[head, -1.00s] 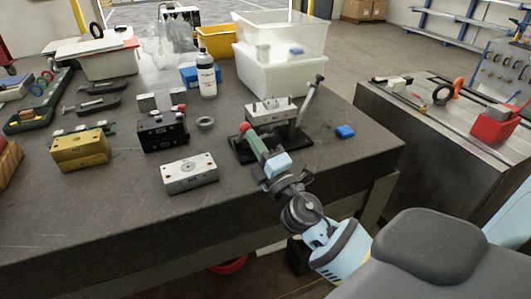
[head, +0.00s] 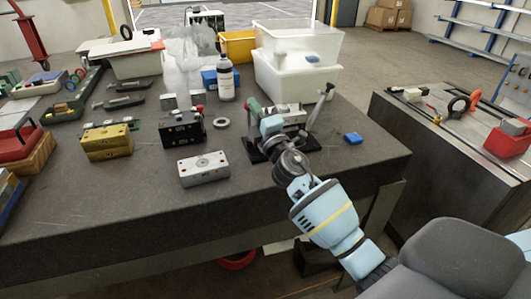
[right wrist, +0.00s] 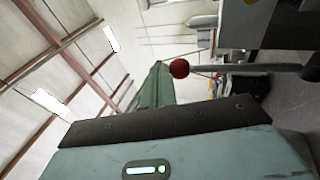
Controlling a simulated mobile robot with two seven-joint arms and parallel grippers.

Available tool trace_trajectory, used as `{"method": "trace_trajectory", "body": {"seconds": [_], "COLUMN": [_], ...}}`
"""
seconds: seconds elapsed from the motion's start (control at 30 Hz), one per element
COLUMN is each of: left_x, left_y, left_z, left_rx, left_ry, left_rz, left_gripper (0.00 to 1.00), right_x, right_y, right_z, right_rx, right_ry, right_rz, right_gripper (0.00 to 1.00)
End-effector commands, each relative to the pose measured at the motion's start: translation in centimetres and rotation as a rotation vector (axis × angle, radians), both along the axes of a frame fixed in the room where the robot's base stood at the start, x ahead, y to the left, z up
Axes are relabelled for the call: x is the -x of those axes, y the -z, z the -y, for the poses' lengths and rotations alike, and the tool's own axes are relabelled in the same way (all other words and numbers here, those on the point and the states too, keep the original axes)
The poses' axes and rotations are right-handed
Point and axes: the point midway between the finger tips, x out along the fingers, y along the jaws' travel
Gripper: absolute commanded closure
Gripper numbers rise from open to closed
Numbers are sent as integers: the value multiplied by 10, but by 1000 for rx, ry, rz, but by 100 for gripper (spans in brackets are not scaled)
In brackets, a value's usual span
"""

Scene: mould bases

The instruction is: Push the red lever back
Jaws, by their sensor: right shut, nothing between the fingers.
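The red lever shows in the right wrist view as a red ball knob (right wrist: 179,68) on a grey metal rod that runs off to the right. In the head view my right arm hides most of it. It belongs to a fixture with a black base (head: 256,156) and a steel block (head: 292,113). My right gripper (head: 253,105) has green fingers, shut and empty, over the left side of this fixture. In the right wrist view the fingers (right wrist: 155,88) are beside the red knob; I cannot tell whether they touch it. My left gripper is out of view.
A second, black-knobbed lever (head: 321,107) stands at the fixture's right. A blue block (head: 353,138) lies further right. A steel mould block (head: 204,169), a black one (head: 182,129) and a brass one (head: 107,141) stand left.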

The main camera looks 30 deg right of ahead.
Motion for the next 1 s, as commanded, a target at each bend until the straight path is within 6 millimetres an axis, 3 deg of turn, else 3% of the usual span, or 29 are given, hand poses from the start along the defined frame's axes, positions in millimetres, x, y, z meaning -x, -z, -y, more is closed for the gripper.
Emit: {"method": "trace_trajectory", "body": {"seconds": [0.4, 1.0], "left_x": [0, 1], "left_y": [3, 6], "left_z": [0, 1], "left_rx": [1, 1], "left_ry": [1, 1], "left_rz": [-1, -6], "left_gripper": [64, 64], "right_x": [-23, -26], "right_y": [-6, -7], "right_z": [6, 6], "right_rx": [-1, 0], "right_ry": [1, 1], "right_rz": [-2, -1], "right_gripper": [100, 100]}}
